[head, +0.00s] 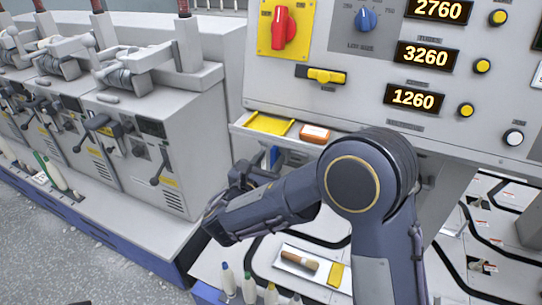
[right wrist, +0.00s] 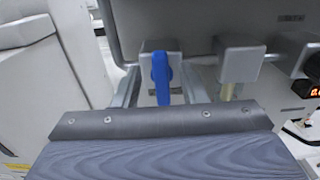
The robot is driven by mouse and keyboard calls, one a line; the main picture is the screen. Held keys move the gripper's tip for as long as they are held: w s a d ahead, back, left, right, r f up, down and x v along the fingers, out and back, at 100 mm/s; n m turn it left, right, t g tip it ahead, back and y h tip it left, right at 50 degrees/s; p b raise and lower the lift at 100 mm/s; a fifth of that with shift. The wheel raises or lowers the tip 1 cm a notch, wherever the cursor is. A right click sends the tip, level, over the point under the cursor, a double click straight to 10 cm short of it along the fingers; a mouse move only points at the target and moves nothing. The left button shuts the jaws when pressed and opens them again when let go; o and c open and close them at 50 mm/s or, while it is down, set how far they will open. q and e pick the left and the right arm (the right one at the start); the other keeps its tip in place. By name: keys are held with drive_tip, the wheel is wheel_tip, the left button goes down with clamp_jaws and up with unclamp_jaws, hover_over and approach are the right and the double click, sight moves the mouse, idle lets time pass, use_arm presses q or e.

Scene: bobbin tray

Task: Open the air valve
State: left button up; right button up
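The air valve's blue lever (right wrist: 161,78) hangs upright from a small grey block under the panel, near the middle of the right wrist view. In the head view a small blue piece, likely the same lever (head: 274,156), shows just above my right gripper (head: 245,178). My right gripper is below the panel's shelf, at the end of my folded arm. In the right wrist view two grey fingers (right wrist: 162,92) stand apart, one on each side of the lever. I cannot tell whether they touch it. My left gripper is not in view.
A second grey block (right wrist: 242,65) with a yellowish stem sits right of the lever. Above is the control panel (head: 350,118) with a red switch (head: 284,27) and lit displays. A yellow tray (head: 269,124) lies on the shelf. Grey machine units (head: 150,130) stand at left.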

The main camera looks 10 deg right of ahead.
drive_tip(key=shift+x, duration=0.8)
clamp_jaws()
drive_tip(key=shift+d+f+m+b, duration=0.1)
drive_tip(key=shift+f+m+b, duration=0.1)
drive_tip(key=shift+m+b, duration=0.4)
drive_tip(key=shift+s+d+f+m+b, duration=0.2)
drive_tip(key=shift+f+m+b, duration=0.1)
drive_tip(key=shift+m+b, duration=3.1)
drive_tip(key=shift+s+d+f+m+b, duration=0.25)
drive_tip(key=shift+m+b, duration=1.95)
drive_tip(key=shift+b, duration=2.45)
drive_tip(key=shift+s+d+f+m+b, duration=0.1)
drive_tip(key=shift+d+f+m+b, duration=0.15)
drive_tip(key=shift+m+b, duration=3.15)
drive_tip(key=shift+n+b, duration=0.5)
drive_tip(key=shift+b, duration=0.1)
